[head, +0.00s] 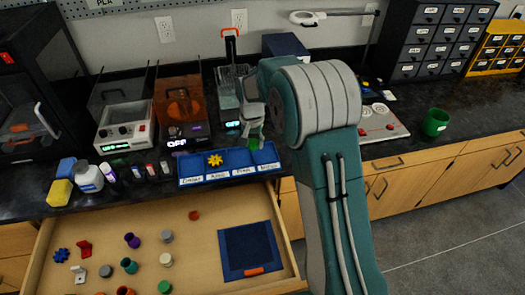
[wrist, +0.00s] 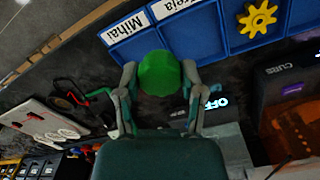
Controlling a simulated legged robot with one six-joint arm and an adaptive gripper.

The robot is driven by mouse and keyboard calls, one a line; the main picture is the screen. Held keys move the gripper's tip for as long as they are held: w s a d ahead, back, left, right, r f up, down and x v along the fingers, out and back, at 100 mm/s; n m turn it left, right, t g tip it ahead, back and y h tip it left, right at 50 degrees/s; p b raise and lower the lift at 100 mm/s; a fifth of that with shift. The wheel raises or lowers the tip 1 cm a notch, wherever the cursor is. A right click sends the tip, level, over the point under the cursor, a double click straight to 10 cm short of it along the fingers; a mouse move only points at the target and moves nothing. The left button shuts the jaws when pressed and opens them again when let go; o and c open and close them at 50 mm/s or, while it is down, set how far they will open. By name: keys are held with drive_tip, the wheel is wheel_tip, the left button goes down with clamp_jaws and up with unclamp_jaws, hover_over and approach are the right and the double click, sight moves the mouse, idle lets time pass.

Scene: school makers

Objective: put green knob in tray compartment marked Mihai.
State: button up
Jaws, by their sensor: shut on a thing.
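My gripper (wrist: 158,80) is shut on a green knob (wrist: 158,73), one finger on each side of it. In the head view the knob (head: 254,144) shows small and partly hidden under the fingers, near the back edge of the blue tray (head: 205,181). The compartment labelled Mihai (wrist: 124,28) is at the tray's right end in the head view (head: 267,155). In the wrist view the knob overlaps the tray's back edge near that compartment. Its height above the tray is hard to tell. A yellow gear (head: 215,160) lies in another compartment.
An open drawer (head: 120,220) below the counter holds several coloured parts and a blue bin (head: 249,247). A green cup (head: 435,122) stands at the right.

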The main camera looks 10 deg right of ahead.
hover_over(266, 155)
drive_tip(key=f, duration=0.5)
drive_tip(key=shift+s+a, duration=0.25)
drive_tip(key=shift+s, duration=0.1)
drive_tip(key=shift+w+a+f, duration=0.25)
drive_tip(key=shift+a+f, duration=0.1)
drive_tip(key=shift+f, duration=0.1)
drive_tip(key=f, duration=0.3)
drive_tip(key=shift+w+d+f, duration=0.2)
drive_tip(key=shift+d+f, duration=0.1)
drive_tip(key=shift+d, duration=0.3)
drive_tip(key=shift+f, duration=0.1)
